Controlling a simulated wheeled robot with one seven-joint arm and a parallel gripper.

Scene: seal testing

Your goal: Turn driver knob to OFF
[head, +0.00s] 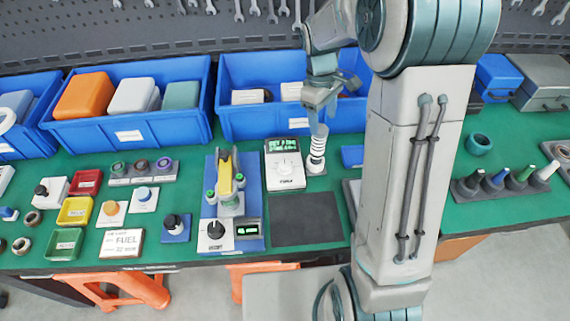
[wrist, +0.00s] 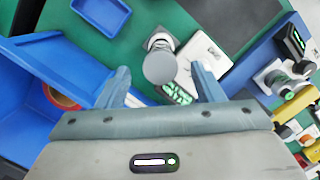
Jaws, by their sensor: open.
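A black knob (head: 215,229) on a white plate sits at the front left of the blue test fixture (head: 225,165); its label is too small to read surely. A white instrument (head: 285,165) with a green display and a pale dial stands right of the fixture. I cannot tell for certain which one is the driver knob. My gripper (head: 319,108) is open above a white ribbed upright cylinder (head: 317,150) beside the white instrument. In the wrist view the cylinder's grey round top (wrist: 159,66) shows between the spread fingers, with no visible contact.
Blue bins (head: 130,128) line the back of the green table. Several small knob plates, trays and parts crowd the left. A dark mat (head: 306,220) lies in front of the instrument, clear. A rack of coloured-tipped tools (head: 505,182) stands at the right.

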